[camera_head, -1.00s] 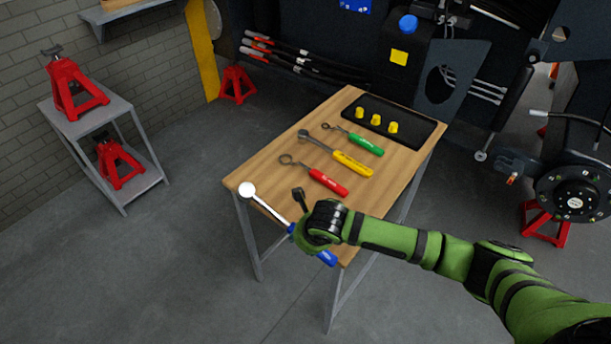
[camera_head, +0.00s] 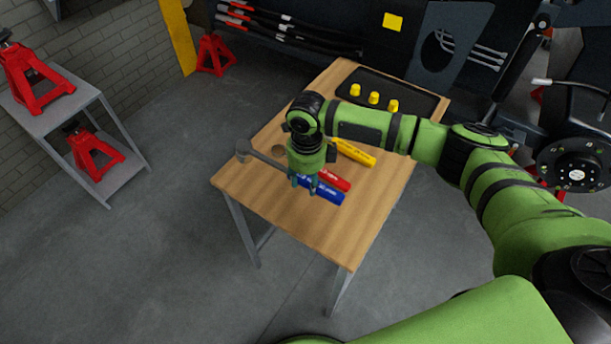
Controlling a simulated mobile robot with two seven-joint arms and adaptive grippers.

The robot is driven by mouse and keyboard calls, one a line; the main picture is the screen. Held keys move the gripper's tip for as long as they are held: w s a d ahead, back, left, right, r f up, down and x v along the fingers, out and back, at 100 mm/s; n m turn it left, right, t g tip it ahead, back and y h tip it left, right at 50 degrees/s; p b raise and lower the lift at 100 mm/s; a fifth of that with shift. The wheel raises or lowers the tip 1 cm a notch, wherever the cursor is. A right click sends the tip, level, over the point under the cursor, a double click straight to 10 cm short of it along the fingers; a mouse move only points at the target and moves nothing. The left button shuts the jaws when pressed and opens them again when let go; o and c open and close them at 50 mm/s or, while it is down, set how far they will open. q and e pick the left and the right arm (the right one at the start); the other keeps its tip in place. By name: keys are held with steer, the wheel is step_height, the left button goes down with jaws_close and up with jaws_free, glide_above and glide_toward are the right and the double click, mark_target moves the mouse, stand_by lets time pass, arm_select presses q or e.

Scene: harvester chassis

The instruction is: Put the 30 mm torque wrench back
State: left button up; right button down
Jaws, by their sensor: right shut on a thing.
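My right gripper (camera_head: 303,183) points down over the wooden table and is shut on the blue-handled torque wrench (camera_head: 328,193). This wrench's round grey head (camera_head: 243,149) extends to the upper left, near the table's left edge. It lies close alongside the red-handled wrench (camera_head: 335,179); I cannot tell whether it touches the tabletop. The yellow-handled wrench (camera_head: 356,154) is partly covered by my right arm. The green-handled wrench is hidden behind that arm. I cannot read a size on any handle. My left gripper is out of view.
The wooden table (camera_head: 285,220) is bare toward its front edge. A black tray (camera_head: 420,99) with yellow sockets (camera_head: 373,97) sits at its far end. A grey shelf (camera_head: 95,95) with red jack stands (camera_head: 95,153) is at left. A wheel hub (camera_head: 574,170) is at right.

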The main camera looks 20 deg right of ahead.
steer(key=shift+w+r, duration=0.1)
steer(key=shift+w, duration=0.1)
steer(key=shift+f+b, duration=0.35)
steer(key=shift+f, duration=0.25)
steer(key=shift+f+b, duration=0.3)
steer(key=shift+f, duration=0.05)
step_height(320, 180, down, 4)
steer(key=b, duration=0.3)
steer(key=shift+w+f+b, duration=0.1)
steer(key=shift+f+b, duration=0.95)
steer(key=shift+b, duration=0.05)
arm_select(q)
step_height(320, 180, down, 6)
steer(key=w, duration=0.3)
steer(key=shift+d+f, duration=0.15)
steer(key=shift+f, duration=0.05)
